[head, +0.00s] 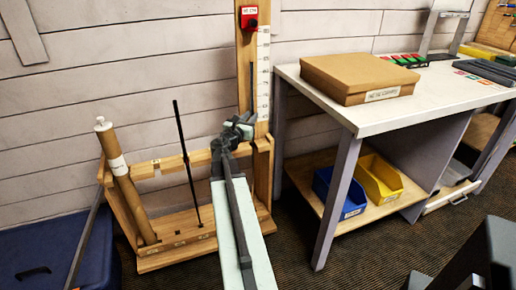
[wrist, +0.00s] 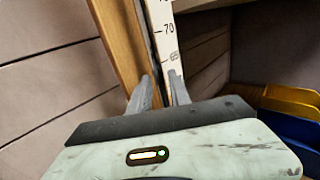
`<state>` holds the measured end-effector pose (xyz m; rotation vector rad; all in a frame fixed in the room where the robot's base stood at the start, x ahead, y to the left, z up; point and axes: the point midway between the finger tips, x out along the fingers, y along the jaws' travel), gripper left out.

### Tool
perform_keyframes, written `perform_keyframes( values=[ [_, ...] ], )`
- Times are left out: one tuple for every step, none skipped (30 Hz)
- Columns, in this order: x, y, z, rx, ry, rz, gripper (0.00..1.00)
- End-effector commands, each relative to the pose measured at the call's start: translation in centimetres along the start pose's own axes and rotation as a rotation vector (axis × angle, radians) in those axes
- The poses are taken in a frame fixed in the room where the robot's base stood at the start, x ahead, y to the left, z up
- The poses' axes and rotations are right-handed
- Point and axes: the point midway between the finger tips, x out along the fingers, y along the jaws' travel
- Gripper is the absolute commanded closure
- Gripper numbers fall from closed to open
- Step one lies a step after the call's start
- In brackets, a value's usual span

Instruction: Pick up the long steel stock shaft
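A thin dark upright shaft (head: 252,83) stands against the wooden post beside a white scale; I take it for the long steel stock shaft, though its material is hard to tell. Its lower part is hidden behind my gripper (head: 243,124) in the head view. In the wrist view my gripper (wrist: 160,78) is open, its two fingers apart. A thin dark line, likely the shaft (wrist: 152,45), runs down between the post and the scale toward the gap between the fingertips. I cannot tell whether the fingers touch it.
The wooden rack (head: 178,221) also holds a black shaft (head: 185,150) and a capped cardboard tube (head: 125,185). A red box (head: 249,18) is on the post. Right stands a workbench (head: 390,116) with a cardboard box (head: 355,76), and blue (head: 340,196) and yellow bins (head: 378,180) below.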

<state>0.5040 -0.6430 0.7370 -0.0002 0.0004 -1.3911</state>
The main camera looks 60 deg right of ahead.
Motion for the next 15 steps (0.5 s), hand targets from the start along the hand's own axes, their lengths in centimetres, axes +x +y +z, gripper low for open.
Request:
perform_keyframes(
  values=[
    [0.25,-0.01,0.01,0.000,0.000,0.000,0.76],
    [0.20,-0.04,0.01,0.000,0.000,0.000,0.76],
    [0.14,-0.05,0.01,0.000,0.000,0.000,0.76],
    [0.12,-0.05,0.01,0.000,0.000,0.000,0.76],
    [0.11,-0.04,0.01,0.000,0.000,0.000,0.76],
    [0.10,-0.04,0.01,0.000,0.000,0.000,0.82],
    [0.09,-0.03,0.01,0.000,0.000,0.000,0.90],
    [0.09,-0.02,0.01,0.000,0.000,0.000,0.98],
    [0.09,-0.02,0.01,0.000,0.000,0.000,1.00],
    [0.08,-0.01,0.01,0.000,0.000,0.000,1.00],
    [0.08,0.00,0.01,0.000,0.000,0.000,1.00],
    [0.08,0.00,0.01,0.000,0.000,0.000,1.00],
    [0.08,0.01,0.01,0.000,0.000,0.000,1.00],
    [0.08,0.01,0.01,0.000,0.000,0.001,1.00],
    [0.07,0.02,0.01,0.000,0.000,0.001,1.00]
  ],
)
